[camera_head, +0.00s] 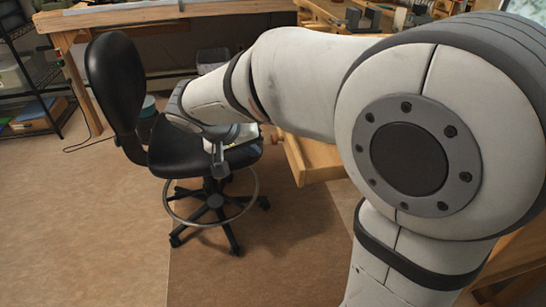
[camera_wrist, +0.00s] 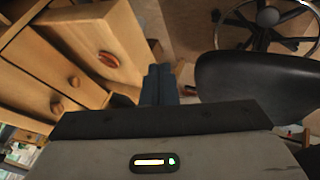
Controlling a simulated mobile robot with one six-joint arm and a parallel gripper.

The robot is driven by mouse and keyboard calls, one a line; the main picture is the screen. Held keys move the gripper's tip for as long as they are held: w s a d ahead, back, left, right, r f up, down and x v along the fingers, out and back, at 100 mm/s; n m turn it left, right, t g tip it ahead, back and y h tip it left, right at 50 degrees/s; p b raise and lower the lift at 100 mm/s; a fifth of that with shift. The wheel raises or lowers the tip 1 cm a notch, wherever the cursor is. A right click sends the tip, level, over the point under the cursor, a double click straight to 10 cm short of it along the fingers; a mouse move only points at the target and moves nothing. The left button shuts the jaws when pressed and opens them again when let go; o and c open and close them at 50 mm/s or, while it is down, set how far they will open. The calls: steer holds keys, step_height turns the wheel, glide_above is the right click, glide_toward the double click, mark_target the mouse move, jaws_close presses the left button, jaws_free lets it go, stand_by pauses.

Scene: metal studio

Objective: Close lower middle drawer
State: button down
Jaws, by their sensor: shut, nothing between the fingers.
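A light wooden drawer (camera_head: 308,158) sticks out beside the chair in the head view, partly hidden behind my arm. In the wrist view a pulled-out wooden drawer (camera_wrist: 88,38) stands at the upper left, with a reddish oval handle (camera_wrist: 107,59) on its front. My gripper (camera_head: 219,170) hangs low in front of the chair seat in the head view. Its dark fingers (camera_wrist: 160,84) are together and empty in the wrist view. They appear beside the drawer front in the picture; I cannot tell whether they touch it.
A black swivel chair (camera_head: 118,90) with a foot ring stands close to my gripper; its black seat (camera_wrist: 255,85) fills the right of the wrist view. Shut-looking drawers (camera_wrist: 35,88) lie left. A wooden workbench (camera_head: 150,14) stands behind. Brown floor is free at front left.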

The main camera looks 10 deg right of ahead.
steer(key=b, duration=0.3)
glide_toward(291, 165)
step_height(291, 165, down, 5)
steer(key=w+a, duration=0.2)
steer(key=shift+d+r+b, duration=0.2)
steer(key=shift+d+r, duration=0.1)
steer(key=shift+d, duration=0.75)
steer(key=shift+d+r+b, duration=0.15)
steer(key=shift+d+r, duration=0.1)
steer(key=shift+d, duration=0.75)
